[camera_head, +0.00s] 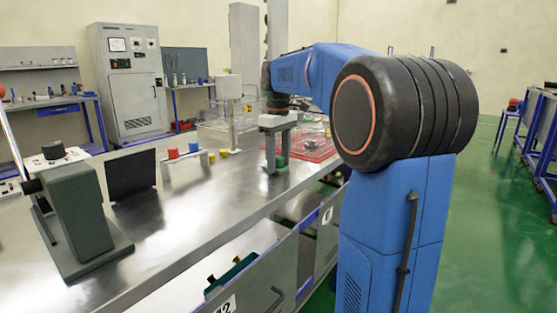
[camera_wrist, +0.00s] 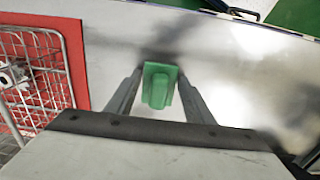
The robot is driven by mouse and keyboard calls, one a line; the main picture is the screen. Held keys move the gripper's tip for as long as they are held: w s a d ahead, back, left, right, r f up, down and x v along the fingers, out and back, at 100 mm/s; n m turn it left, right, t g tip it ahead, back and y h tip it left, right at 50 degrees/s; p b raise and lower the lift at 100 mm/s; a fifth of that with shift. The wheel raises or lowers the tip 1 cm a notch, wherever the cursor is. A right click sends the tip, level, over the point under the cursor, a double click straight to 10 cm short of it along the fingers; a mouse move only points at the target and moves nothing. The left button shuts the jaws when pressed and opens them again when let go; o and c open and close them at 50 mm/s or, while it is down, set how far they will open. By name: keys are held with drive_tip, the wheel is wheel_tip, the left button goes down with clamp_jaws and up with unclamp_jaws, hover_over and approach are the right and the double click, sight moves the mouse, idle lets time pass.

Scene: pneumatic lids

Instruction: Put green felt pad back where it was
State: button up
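The green felt pad (camera_wrist: 160,85) is a small green block with a raised middle. In the wrist view it lies between the tips of my gripper (camera_wrist: 160,72). The fingers stand on either side of it, apart from its raised middle; whether the tips touch its edges is hard to tell. In the head view my gripper (camera_head: 277,160) points down over the metal bench, with the green pad (camera_head: 275,170) at its fingertips, low at the bench top. The fingers partly hide the pad there.
The metal bench (camera_head: 190,225) carries a red mat (camera_head: 316,147) and a wire basket (camera_wrist: 35,68) near my gripper. To the left are a stand with red and blue knobs (camera_head: 184,151), a black panel (camera_head: 131,176) and a dark green device (camera_head: 82,215).

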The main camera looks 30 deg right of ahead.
sight(279, 157)
drive_tip(key=shift+o, duration=0.9)
wheel_tip(279, 157, up, 12)
drive_tip(key=shift+r, duration=0.15)
drive_tip(key=shift+s, duration=0.1)
